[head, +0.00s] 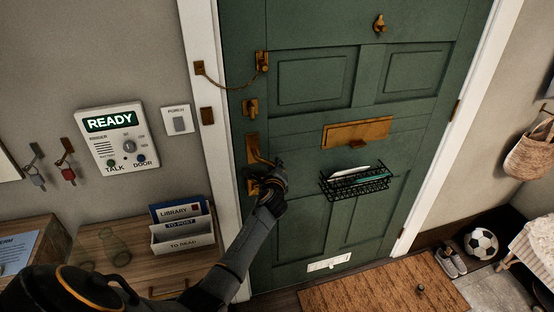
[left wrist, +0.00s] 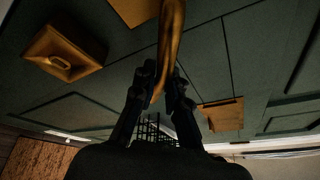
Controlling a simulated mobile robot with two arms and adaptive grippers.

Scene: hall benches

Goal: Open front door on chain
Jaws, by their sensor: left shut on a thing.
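The green front door (head: 312,75) looks closed in its white frame. A brass chain (head: 228,87) hangs in a slack curve between a plate on the frame and a brass fitting (head: 262,62) on the door. A brass latch knob (head: 250,106) sits below it. The brass door handle (head: 253,148) is lower on the door's left edge. My left gripper (head: 272,178) is at this handle, partly covering it. In the left wrist view, the left gripper (left wrist: 163,88) is shut on the curved brass handle (left wrist: 171,40). My right gripper is not in view.
A brass letter flap (head: 357,133) and a black wire basket (head: 356,184) are on the door. A wooden cabinet with a letter rack (head: 183,238) stands left. A brown doormat (head: 385,285) lies before the door; shoes and a football (head: 481,243) are right.

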